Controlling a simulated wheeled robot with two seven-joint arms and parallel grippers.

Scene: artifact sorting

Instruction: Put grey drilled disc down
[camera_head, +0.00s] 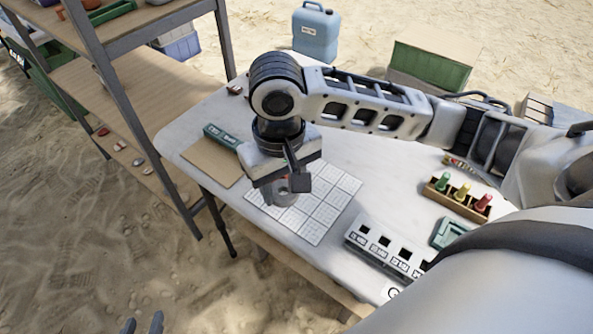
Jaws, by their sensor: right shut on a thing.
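My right gripper (284,184) reaches in from the right and points down over a white gridded mat (325,212) on the table. It is shut on the grey drilled disc (285,198), which is mostly hidden by the fingers. The disc is over the left part of the mat; I cannot tell if it touches it. A small red spot shows between the fingers. Only the two fingertips of my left gripper (143,325) show at the bottom left edge, apart and with nothing between them, away from the table.
The white table (190,132) carries a brown board (213,162), a green box (222,135), a labelled white rack (380,248), a wooden holder (455,201) with coloured pegs, and a green bracket (446,233). A shelf (125,90) stands close at left.

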